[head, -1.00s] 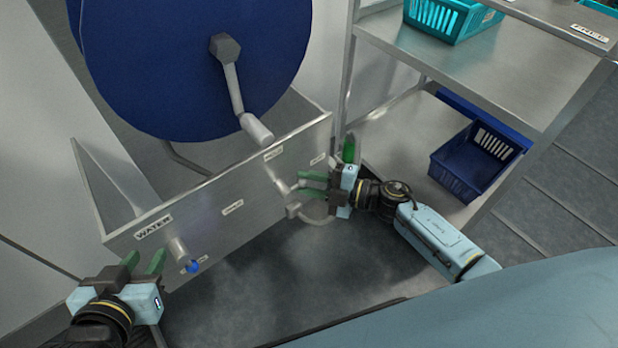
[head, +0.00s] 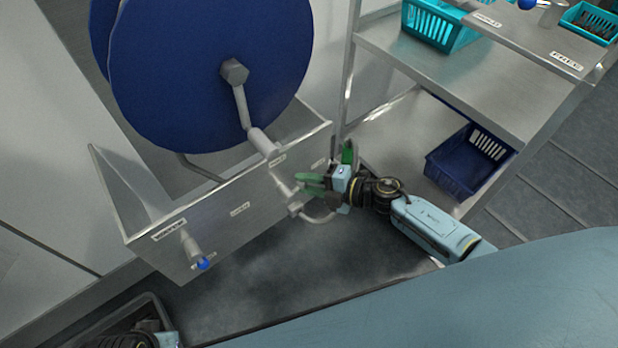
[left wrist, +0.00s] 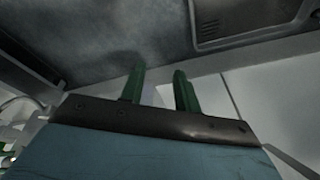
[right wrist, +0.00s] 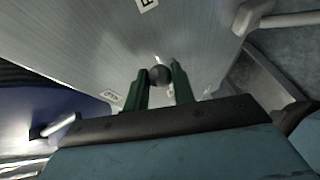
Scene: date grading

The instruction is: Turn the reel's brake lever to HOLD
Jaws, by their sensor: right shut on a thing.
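The blue reel (head: 190,85) with its grey crank (head: 243,105) stands over a metal trough at the upper left in the head view. A grey brake lever (head: 284,186) sits on the trough's front panel, near its right end. My right gripper (head: 310,183) is at the lever. In the right wrist view its green fingers are shut on the lever's dark round knob (right wrist: 159,75). The exact angle of the lever is hard to tell. My left gripper (left wrist: 159,85) is open and empty in the left wrist view; in the head view only its wrist shows, at the lower left.
A metal shelf unit (head: 480,85) stands right, with a teal basket (head: 432,28) and a dark blue crate (head: 465,165).

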